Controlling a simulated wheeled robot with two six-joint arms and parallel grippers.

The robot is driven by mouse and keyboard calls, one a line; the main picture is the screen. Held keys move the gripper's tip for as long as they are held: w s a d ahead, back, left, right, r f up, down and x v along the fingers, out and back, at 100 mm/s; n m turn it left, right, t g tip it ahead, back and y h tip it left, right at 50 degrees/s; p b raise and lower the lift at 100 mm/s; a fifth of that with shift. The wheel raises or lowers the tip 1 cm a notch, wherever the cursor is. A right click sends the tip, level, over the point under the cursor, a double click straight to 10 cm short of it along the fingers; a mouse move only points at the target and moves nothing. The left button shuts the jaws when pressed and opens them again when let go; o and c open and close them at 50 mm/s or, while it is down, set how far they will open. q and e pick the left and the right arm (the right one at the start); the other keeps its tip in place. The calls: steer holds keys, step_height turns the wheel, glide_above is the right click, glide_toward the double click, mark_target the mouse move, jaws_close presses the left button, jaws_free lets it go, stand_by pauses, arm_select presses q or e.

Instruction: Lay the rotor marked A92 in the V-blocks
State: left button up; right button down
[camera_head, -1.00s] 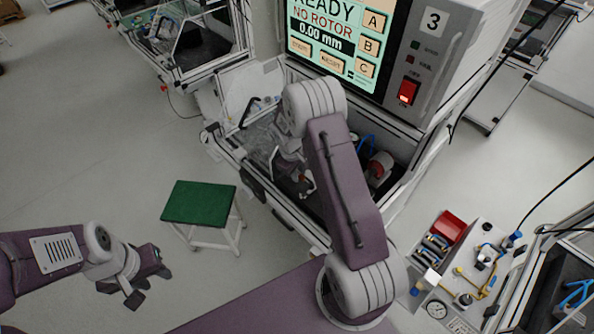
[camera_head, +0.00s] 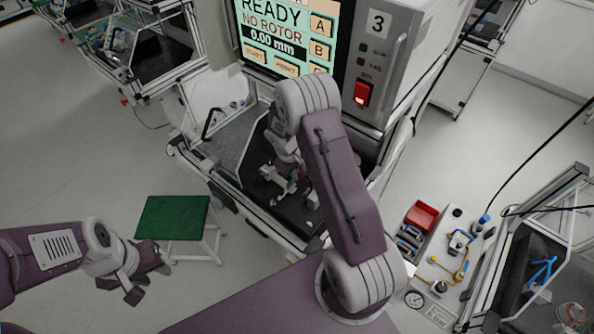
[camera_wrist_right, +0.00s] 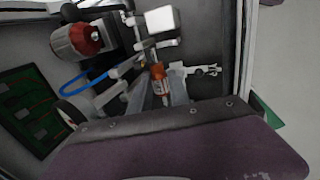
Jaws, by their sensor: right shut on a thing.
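In the right wrist view, my right gripper (camera_wrist_right: 160,97) is shut on a small orange-red and white part (camera_wrist_right: 158,72), which looks like a rotor. No A92 mark can be read on it. In the head view, my right gripper (camera_head: 283,180) is low inside the test station, partly behind my own arm. The V-blocks cannot be made out for certain among the grey fixture parts around the gripper. My left gripper (camera_head: 148,278) is open and empty, in front of the green stool.
The station screen (camera_head: 285,38) reads READY, NO ROTOR, 0.00 mm. A motor with a red end (camera_wrist_right: 82,38) and a blue tube (camera_wrist_right: 85,75) are close to the right gripper. A green stool (camera_head: 172,217) stands left. A red bin (camera_head: 421,215) is on the right-hand bench.

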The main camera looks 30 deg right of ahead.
steer(key=shift+a+f+b, duration=0.2)
steer(key=shift+f+b, duration=0.7)
steer(key=shift+f, duration=0.25)
step_height(320, 180, down, 3)
steer(key=shift+b, duration=1.2)
steer(key=shift+d+f, duration=0.1)
steer(key=shift+f+b, duration=0.9)
steer(key=shift+b, duration=0.15)
steer(key=shift+f+b, duration=0.25)
steer(key=shift+b, duration=0.05)
steer(key=c, duration=1.1)
jaws_free()
steer(key=shift+c, duration=0.2)
